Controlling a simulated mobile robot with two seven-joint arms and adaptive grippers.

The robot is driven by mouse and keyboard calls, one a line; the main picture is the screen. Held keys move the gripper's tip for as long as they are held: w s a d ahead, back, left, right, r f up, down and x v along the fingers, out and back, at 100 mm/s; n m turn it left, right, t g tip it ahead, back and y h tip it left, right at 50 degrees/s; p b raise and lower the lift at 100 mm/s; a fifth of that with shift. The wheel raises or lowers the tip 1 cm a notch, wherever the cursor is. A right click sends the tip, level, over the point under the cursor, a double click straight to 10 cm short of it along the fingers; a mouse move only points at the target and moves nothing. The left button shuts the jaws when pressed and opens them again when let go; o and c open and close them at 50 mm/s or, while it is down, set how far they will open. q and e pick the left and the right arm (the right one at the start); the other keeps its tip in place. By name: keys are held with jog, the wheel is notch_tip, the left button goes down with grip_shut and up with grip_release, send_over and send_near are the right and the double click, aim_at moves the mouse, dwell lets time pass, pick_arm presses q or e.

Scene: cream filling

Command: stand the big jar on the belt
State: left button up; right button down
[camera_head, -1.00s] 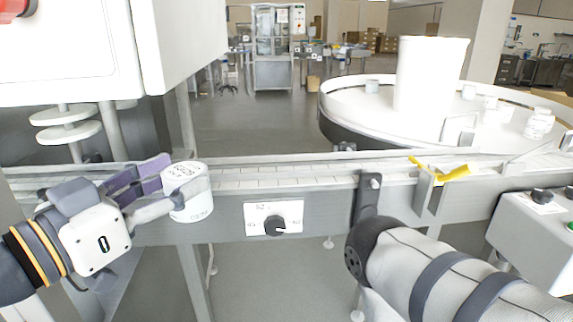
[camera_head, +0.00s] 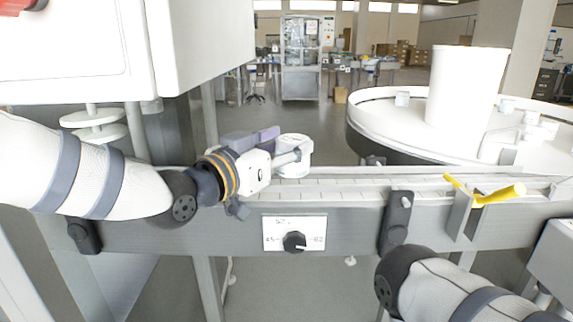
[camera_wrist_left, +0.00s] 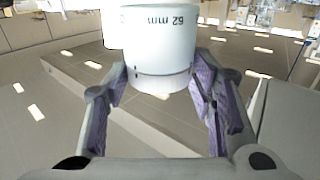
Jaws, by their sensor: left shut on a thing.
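The big jar (camera_head: 293,160) is a white lidded jar held in my left gripper (camera_head: 285,160) at the conveyor in the head view. In the left wrist view the jar (camera_wrist_left: 160,42) is at top centre, marked "62 mm" upside down, with the purple-padded fingers at its sides. The belt (camera_head: 350,188) runs left to right, with a pale segmented top between rails. The jar looks about upright at the belt's far side; I cannot tell whether its base touches the belt. My right gripper is out of view; only that arm's links show.
A yellow bar (camera_head: 500,194) lies across the conveyor at right. Behind is a round white table (camera_head: 400,125) with a tall white cylinder (camera_head: 466,88) and several small jars. A dial plate (camera_head: 294,233) is on the conveyor's front. A white cabinet (camera_head: 200,45) hangs at upper left.

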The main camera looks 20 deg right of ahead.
aim_at(282, 168)
pick_arm(q)
jog(key=shift+w+d+f, duration=0.15)
jog(key=shift+w+d, duration=0.05)
jog(key=shift+d, duration=0.1)
notch_tip(282, 168, down, 3)
jog(key=shift+f, duration=0.1)
jog(key=shift+a+f, duration=0.1)
jog(key=shift+f, duration=0.15)
jog(key=o, duration=1.3)
